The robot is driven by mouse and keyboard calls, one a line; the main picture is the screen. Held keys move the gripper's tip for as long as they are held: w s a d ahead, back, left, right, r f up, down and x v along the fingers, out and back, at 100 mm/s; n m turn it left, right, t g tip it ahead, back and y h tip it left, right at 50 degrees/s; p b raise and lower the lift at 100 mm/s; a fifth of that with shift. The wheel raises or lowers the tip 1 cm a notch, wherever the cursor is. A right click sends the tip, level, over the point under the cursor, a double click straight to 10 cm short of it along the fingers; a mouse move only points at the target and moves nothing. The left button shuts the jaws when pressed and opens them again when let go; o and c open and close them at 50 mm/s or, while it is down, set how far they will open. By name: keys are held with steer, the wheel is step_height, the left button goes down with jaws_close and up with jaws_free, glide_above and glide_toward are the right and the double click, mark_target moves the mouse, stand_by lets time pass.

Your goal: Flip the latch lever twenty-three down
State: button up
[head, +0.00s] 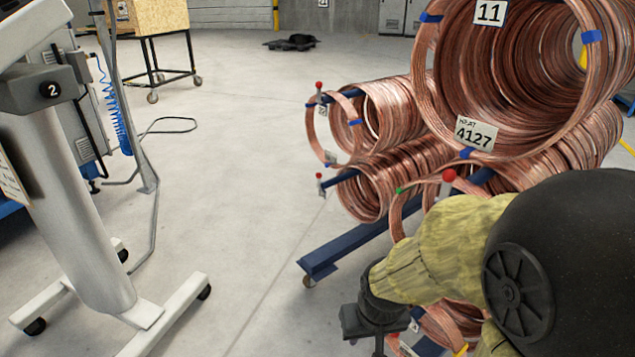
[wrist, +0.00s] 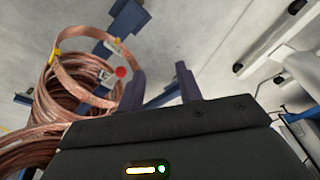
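Several red-knobbed latch levers stand on the copper coil rack. In the head view there is an upper left lever (head: 319,86), a lower left lever (head: 319,177) and a nearer lever (head: 449,176) beside my arm. Their tags are too small to read, so I cannot tell which is twenty-three. My gripper (head: 362,322) is low in front of the rack. In the wrist view my gripper (wrist: 162,85) has its fingers apart with nothing between them. My arm hides part of the lower rack.
Large copper coils (head: 500,70) fill the right side, on a blue rack frame (head: 345,247). A grey wheeled stand (head: 75,200) marked 2 is at the left. A wheeled table (head: 150,25) stands behind it. The floor (head: 235,200) between stand and rack is clear.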

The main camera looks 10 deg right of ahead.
steer(key=shift+r, duration=0.25)
steer(key=c, duration=0.4)
steer(key=p+v, duration=0.3)
steer(key=w+p+v, duration=0.1)
steer(key=p+v, duration=0.1)
steer(key=p, duration=0.1)
steer(key=shift+r, duration=0.5)
jaws_close()
steer(key=shift+f, duration=0.15)
steer(key=shift+a, duration=0.15)
